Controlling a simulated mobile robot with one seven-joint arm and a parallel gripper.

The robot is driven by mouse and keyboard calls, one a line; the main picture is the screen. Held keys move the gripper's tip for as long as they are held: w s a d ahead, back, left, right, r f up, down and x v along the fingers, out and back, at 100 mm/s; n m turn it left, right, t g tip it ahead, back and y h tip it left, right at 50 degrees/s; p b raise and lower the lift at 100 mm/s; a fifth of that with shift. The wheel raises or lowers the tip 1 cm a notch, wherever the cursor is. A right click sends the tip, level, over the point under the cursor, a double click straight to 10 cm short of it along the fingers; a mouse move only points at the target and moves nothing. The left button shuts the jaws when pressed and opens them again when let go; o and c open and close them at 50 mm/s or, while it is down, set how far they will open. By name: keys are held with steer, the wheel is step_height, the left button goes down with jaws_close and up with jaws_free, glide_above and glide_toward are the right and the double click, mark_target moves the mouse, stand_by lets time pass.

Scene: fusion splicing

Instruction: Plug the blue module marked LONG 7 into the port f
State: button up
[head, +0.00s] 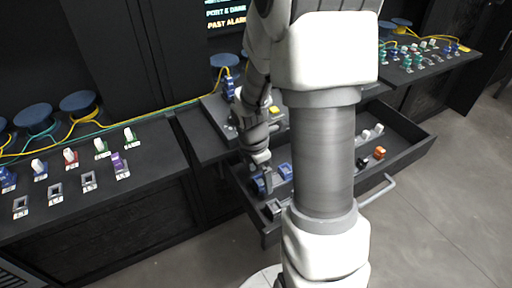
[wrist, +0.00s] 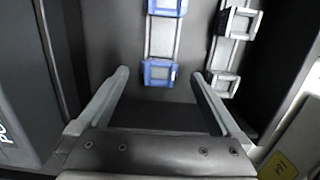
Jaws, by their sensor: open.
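My gripper (wrist: 160,78) is open, with its two fingers spread in the wrist view. A blue module (wrist: 160,71) lies ahead, between the fingertip lines. I cannot tell from this view whether the fingers are level with it. In the head view my gripper (head: 261,165) is low over the open drawer, beside a blue module (head: 285,171). No LONG 7 mark is readable on either blue module. Empty square ports (head: 55,192) stand on the left bench, but their letters are too small to read, so I cannot pick out port f.
The open drawer (head: 405,150) also holds white, black and orange modules. A purple module (head: 119,160) stands on the left bench (head: 150,165). My arm hides the middle of the drawer.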

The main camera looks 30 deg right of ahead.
step_height(320, 180, up, 15)
steer(key=a+p, duration=0.1)
steer(key=p, duration=0.2)
steer(key=shift+a, duration=0.4)
steer(key=shift+f, duration=0.15)
steer(key=s+a+r+m+t+p, duration=0.1)
steer(key=s+a+r+m, duration=0.3)
steer(key=m, duration=0.5)
steer(key=s+a+r+m+t+y+p, duration=0.1)
steer(key=s+a+r+m+t, duration=0.3)
steer(key=s+r+m, duration=0.4)
step_height(320, 180, up, 4)
steer(key=shift+s+a+f+m+t+p, duration=0.2)
steer(key=shift+a+m+t+p, duration=0.1)
steer(key=shift+m+p, duration=0.45)
